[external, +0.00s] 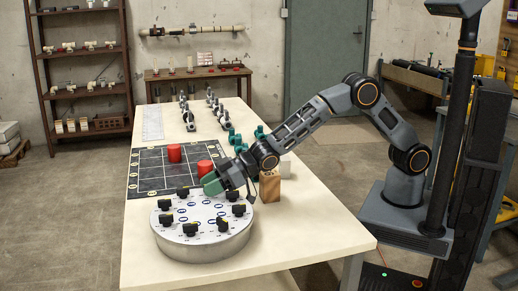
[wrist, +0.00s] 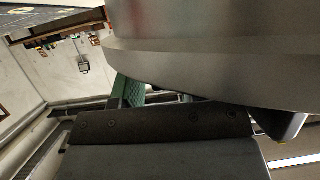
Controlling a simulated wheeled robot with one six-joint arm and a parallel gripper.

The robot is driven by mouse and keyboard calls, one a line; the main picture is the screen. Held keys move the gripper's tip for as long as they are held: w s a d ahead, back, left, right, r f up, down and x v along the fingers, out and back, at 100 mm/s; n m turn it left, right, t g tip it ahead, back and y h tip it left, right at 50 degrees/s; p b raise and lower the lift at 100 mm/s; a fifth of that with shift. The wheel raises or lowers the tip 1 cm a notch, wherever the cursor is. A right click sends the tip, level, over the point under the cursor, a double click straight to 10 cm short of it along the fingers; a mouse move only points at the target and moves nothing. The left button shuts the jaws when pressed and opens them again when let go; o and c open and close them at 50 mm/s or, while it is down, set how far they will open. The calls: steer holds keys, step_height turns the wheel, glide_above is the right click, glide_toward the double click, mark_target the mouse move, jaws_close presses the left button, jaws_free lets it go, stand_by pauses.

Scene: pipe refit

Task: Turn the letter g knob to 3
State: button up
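A round grey dial board (external: 203,250) stands at the near end of the table, with several black knobs around the rim of its top. Blue-ringed marks lie inside the ring of knobs. The letters and numbers are too small to read, so I cannot tell which knob is g. My gripper (external: 212,184), with green fingertips, is over the board's far edge, tilted down to the left. I cannot tell whether it touches a knob. In the wrist view a green finger (wrist: 132,92) shows partly behind a large grey curved surface; the gap between the fingers is hidden.
A dark gridded mat (external: 146,176) lies beyond the board, with two red cylinders (external: 174,153) on it. A wooden block (external: 269,187) stands close to the right of my gripper. Green pieces (external: 236,137) and grey fittings (external: 188,121) stand farther back. The near right tabletop (external: 305,225) is clear.

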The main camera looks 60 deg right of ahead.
steer(key=v, duration=1.3)
steer(key=shift+s+d, duration=0.25)
steer(key=shift+d, duration=0.05)
steer(key=shift+r, duration=0.15)
steer(key=s+d+r+m+h+p, duration=0.1)
steer(key=d+r+m+h+p, duration=0.2)
steer(key=d, duration=0.9)
steer(key=d+r+m+h+p, duration=0.25)
steer(key=d+h, duration=0.25)
steer(key=d, duration=0.8)
steer(key=s+d+r+m+g+h+p, duration=0.1)
steer(key=s+d+m+g, duration=0.3)
steer(key=s+d, duration=0.7)
steer(key=s+g+p, duration=0.1)
steer(key=s, duration=0.2)
steer(key=shift+s+d+r+h, duration=0.2)
steer(key=shift+s+r+h, duration=0.1)
steer(key=shift+r+h, duration=0.1)
